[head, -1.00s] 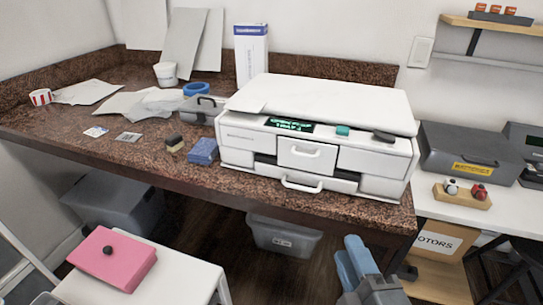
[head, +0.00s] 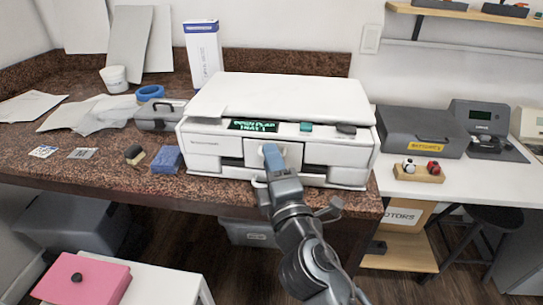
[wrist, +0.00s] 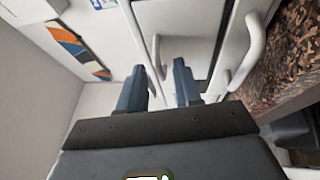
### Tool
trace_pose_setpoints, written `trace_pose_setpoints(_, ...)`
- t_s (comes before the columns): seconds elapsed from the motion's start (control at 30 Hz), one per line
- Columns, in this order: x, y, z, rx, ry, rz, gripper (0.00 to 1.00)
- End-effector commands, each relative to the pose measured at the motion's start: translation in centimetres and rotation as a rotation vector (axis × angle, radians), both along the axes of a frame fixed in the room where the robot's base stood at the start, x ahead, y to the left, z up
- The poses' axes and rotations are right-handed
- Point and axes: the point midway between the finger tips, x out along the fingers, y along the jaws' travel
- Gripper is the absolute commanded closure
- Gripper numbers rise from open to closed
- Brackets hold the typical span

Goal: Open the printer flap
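The white printer (head: 210,140) stands on the brown granite counter. Its front flap (head: 293,152) looks closed and is partly hidden behind my gripper (head: 270,165). In the wrist view, the flap (wrist: 195,35) fills the middle, with its white bar handle (wrist: 157,57) upright in the picture. My gripper (wrist: 160,82) is open, its two blue-grey fingers pointing at the flap. The handle shows between the fingertips; I cannot tell whether either finger touches it. A second, lower handle (wrist: 252,45) lies to the right in the wrist view.
The counter's front edge (head: 100,185) runs below the printer. A pink box (head: 85,280) is on a white stand at lower left.

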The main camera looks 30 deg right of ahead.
Motion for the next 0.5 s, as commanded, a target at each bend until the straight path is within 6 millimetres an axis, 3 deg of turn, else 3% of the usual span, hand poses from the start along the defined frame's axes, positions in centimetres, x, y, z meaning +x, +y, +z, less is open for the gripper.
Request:
trace_pose_setpoints(0.33, 0.47, -0.12, 0.02, 0.001, 0.001, 0.000, 0.67)
trace_pose_setpoints(0.5, 0.46, -0.12, 0.02, 0.001, 0.001, 0.000, 0.83)
